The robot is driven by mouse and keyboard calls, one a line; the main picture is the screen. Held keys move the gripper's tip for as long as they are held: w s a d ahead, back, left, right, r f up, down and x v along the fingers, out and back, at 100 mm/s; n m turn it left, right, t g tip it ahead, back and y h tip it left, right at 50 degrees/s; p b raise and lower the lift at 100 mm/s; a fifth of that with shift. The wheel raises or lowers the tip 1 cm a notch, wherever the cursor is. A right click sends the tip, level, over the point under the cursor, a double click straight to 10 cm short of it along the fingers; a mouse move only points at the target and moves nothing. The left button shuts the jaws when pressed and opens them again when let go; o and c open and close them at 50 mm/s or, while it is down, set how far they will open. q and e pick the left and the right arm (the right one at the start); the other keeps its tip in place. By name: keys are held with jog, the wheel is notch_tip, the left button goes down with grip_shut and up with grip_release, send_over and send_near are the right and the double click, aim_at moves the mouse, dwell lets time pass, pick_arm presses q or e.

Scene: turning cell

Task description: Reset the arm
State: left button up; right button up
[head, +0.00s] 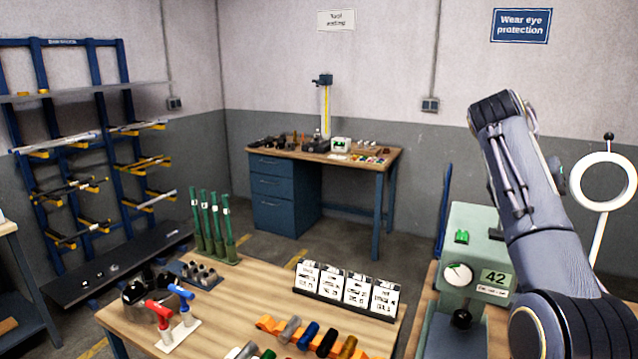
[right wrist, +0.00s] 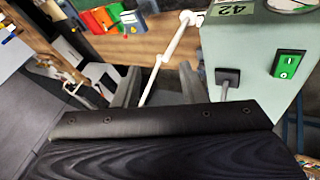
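My right arm (head: 520,190) rises from the bottom right of the head view and bends at the top, in front of the grey wall. Its gripper cannot be made out there. In the right wrist view my right gripper (right wrist: 160,80) shows two grey fingers well apart. A white pole shows in the gap between them, and nothing appears gripped. My left arm and left gripper are in neither view.
A green machine marked 42 (head: 470,240) and a white ring magnifier (head: 603,181) stand close to my right arm. A wooden bench (head: 235,300) holds red and blue handled tools, green-handled tools, a card rack (head: 345,290) and an orange holder with coloured cylinders. Floor shows behind it.

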jog(key=s+d+f+n+t+y+b, duration=0.25)
jog(key=s+f+y, duration=0.25)
jog(key=s+f, duration=0.4)
pick_arm(q)
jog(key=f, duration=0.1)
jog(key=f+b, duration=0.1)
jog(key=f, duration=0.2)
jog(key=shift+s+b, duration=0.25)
jog(key=shift+b, duration=0.05)
pick_arm(e)
jog(key=s+a+f+n+t+y, duration=0.3)
jog(key=s+a+f+y, duration=0.2)
jog(key=s+a+f, duration=1.5)
jog(key=shift+s+f+y, duration=0.3)
jog(key=shift+f, duration=0.05)
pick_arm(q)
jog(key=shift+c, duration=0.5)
pick_arm(e)
jog(key=shift+c, duration=0.2)
